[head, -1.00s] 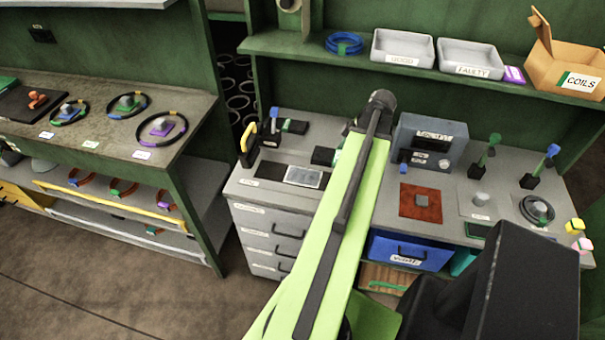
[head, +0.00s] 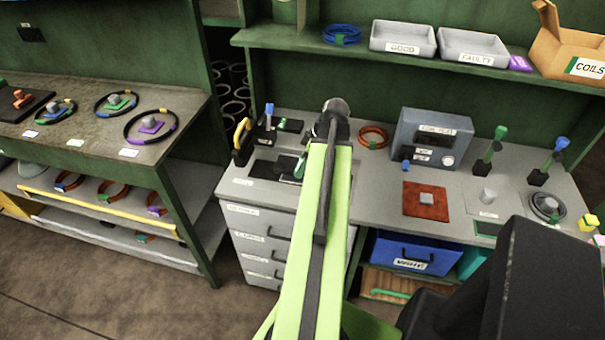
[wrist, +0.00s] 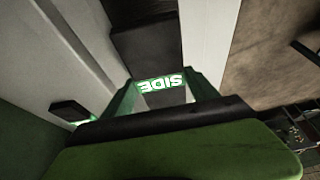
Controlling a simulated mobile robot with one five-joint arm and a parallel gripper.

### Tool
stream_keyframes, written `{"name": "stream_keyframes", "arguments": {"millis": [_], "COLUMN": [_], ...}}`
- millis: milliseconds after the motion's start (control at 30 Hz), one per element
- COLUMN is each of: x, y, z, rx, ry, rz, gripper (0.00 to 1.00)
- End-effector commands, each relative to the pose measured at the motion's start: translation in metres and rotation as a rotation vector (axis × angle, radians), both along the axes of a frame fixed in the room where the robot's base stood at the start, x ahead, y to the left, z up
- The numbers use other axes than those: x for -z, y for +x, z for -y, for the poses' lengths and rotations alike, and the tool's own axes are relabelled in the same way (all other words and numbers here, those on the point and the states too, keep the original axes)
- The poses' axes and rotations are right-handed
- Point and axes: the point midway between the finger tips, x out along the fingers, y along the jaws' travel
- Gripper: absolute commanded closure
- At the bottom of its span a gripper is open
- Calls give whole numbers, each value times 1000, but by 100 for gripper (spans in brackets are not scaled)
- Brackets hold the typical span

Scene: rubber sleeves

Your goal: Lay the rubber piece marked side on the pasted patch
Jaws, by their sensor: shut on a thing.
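My gripper (wrist: 160,97), with green fingers, is shut on a piece whose bright green face reads SIDE, upside down in the wrist view. I take this to be the rubber piece (wrist: 161,83). In the head view my gripper (head: 300,168) is low over the left end of the bench, partly hidden by my arm. A black block shape shows beside its green finger. A dark flat patch (head: 264,169) lies on the grey top just left of it. I cannot tell which surface is pasted, or whether the piece touches anything.
A yellow-handled tool (head: 242,138) stands at the bench's left edge. Behind lie a green and black block (head: 290,125) and an orange ring (head: 373,136). A grey instrument box (head: 433,137) and a red mat (head: 412,200) are to the right.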

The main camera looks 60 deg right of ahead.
Motion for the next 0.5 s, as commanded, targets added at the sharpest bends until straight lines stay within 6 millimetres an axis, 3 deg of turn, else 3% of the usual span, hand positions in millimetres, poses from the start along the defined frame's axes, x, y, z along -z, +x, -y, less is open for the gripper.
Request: {"name": "stream_keyframes", "arguments": {"millis": [33, 133, 500], "x": [19, 32, 32], "y": [0, 0, 0], "z": [0, 0, 0], "rx": [0, 0, -1], "ry": [0, 0, 0], "rz": [0, 0, 0], "gripper": [87, 87, 87]}}
